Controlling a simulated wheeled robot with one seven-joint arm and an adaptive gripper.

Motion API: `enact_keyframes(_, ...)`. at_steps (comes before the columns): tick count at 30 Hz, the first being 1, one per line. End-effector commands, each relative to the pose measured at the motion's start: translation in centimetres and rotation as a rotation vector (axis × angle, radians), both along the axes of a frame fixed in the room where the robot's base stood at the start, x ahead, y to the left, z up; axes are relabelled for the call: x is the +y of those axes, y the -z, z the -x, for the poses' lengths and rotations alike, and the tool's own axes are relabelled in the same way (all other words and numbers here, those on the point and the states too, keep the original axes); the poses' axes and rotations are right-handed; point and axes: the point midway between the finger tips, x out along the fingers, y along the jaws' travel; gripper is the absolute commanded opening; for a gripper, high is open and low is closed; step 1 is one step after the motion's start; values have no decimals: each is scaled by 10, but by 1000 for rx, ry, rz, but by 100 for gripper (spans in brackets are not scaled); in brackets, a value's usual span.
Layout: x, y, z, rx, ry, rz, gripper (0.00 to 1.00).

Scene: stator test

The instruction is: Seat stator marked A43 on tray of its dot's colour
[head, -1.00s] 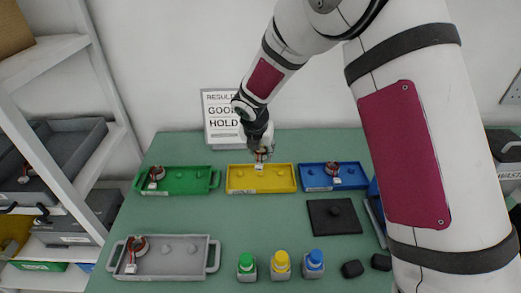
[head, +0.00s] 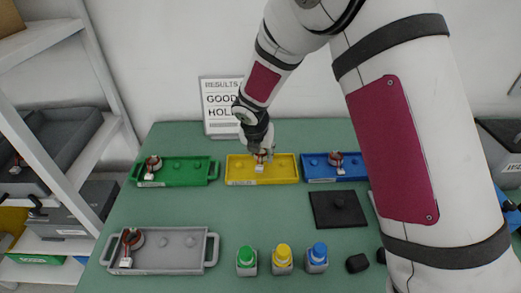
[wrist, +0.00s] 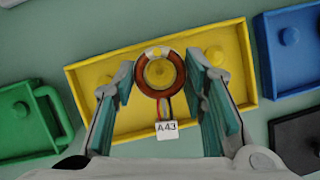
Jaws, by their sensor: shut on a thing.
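The stator marked A43 (wrist: 145,84) is a copper-coloured ring with a yellow dot on its top edge, wires and a white A43 tag (wrist: 167,130). My gripper (wrist: 160,70) is shut on the ring, one finger at each side. The ring is over the middle of the yellow tray (wrist: 88,78), with a yellow peg showing through its hole. I cannot tell whether it touches the tray floor. In the head view the yellow tray (head: 287,175) lies at the table's back, under my gripper (head: 262,153), which partly hides the stator.
The green tray (head: 190,172) and blue tray (head: 320,172) flank the yellow one, each with a stator. A grey tray (head: 175,264) at front left holds another stator. A black pad (head: 325,212) and several capped bottles (head: 283,259) stand in front.

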Motion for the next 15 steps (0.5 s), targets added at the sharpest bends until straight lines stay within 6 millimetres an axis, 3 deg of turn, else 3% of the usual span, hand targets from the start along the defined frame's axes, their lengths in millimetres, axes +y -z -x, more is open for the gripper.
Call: enact_keyframes(15,0,6,0,0,-1,-1,7)
